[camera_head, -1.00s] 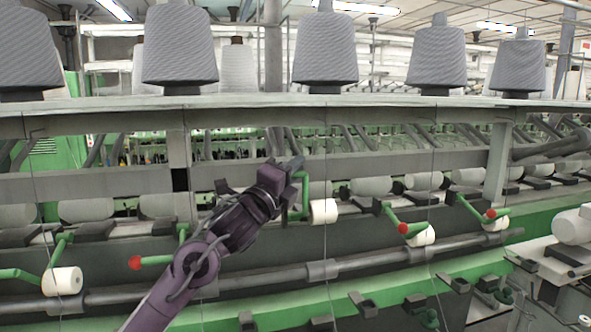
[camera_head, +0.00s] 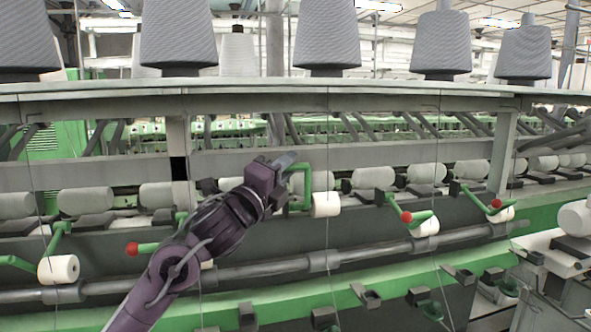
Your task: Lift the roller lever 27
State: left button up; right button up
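A green roller lever (camera_head: 306,190) with a white roller (camera_head: 326,204) is at the middle of the frame rail. Its green bar stands upright and bends at the top, and no red knob shows on it. My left gripper (camera_head: 284,163) is at the upper end of this lever, overlapping it in the picture. A grey finger shows, but whether the gripper is open or shut on the lever is unclear. No number 27 is readable. My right gripper is not in view.
Other green levers with red knobs (camera_head: 132,249) (camera_head: 406,217) (camera_head: 496,203) and white rollers line the machine. Large grey yarn cones (camera_head: 327,35) stand on the shelf (camera_head: 250,98) above. A long grey rail (camera_head: 250,270) and green ledge (camera_head: 290,308) run below.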

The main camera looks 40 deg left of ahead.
pick_arm(q)
jog(key=b+v, duration=0.1)
jog(key=v, duration=0.3)
dwell(0.6)
